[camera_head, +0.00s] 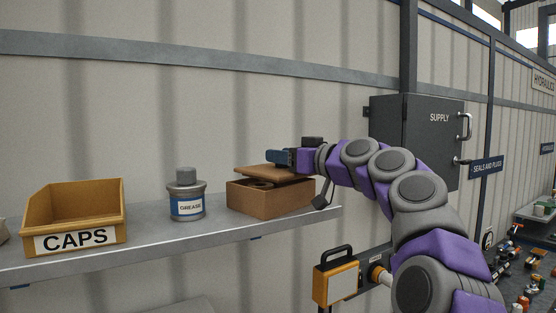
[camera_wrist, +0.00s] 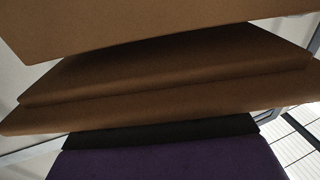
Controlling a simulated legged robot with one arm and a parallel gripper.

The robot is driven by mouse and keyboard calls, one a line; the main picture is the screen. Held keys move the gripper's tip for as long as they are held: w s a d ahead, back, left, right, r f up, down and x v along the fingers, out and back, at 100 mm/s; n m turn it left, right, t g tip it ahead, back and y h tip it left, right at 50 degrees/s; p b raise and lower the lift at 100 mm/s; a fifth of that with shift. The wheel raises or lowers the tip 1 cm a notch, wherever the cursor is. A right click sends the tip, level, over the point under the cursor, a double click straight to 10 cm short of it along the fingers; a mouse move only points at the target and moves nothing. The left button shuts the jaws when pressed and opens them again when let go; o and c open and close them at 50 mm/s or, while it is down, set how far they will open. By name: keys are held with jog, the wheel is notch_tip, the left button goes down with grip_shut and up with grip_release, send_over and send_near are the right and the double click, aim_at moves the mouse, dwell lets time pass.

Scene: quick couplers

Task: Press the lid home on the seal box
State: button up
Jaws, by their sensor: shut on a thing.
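The seal box (camera_head: 272,198) is an open brown box near the right end of the shelf. Its lid (camera_head: 262,171) is a thin brown panel over the box, slightly tilted. A gap at the front shows round dark seals (camera_head: 262,184) inside. My gripper (camera_head: 277,158) reaches in from the right and is shut on the lid; the exact grip is partly hidden. In the wrist view, the brown lid (camera_wrist: 165,72) fills the middle, above a dark pad and purple finger. Another brown surface crosses the top; I cannot tell whether it is the box.
A grease can (camera_head: 186,205) stands left of the box on the shelf (camera_head: 150,243). A yellow CAPS bin (camera_head: 82,240) is farther left. A grey SUPPLY cabinet (camera_head: 415,130) hangs behind my arm. The wall lies close behind the shelf.

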aim_at(274, 167)
jog(key=shift+d, duration=0.1)
jog(key=shift+a, duration=2.35)
jog(key=shift+d, duration=0.85)
jog(key=shift+s+d+f, duration=0.1)
jog(key=shift+f, duration=0.2)
jog(key=shift+d, duration=0.4)
jog(key=shift+a+f, duration=0.1)
jog(key=shift+a, duration=0.05)
jog(key=shift+a+f, duration=0.3)
jog(key=shift+a, duration=0.2)
jog(key=shift+d+f, duration=0.25)
jog(key=shift+d, duration=0.1)
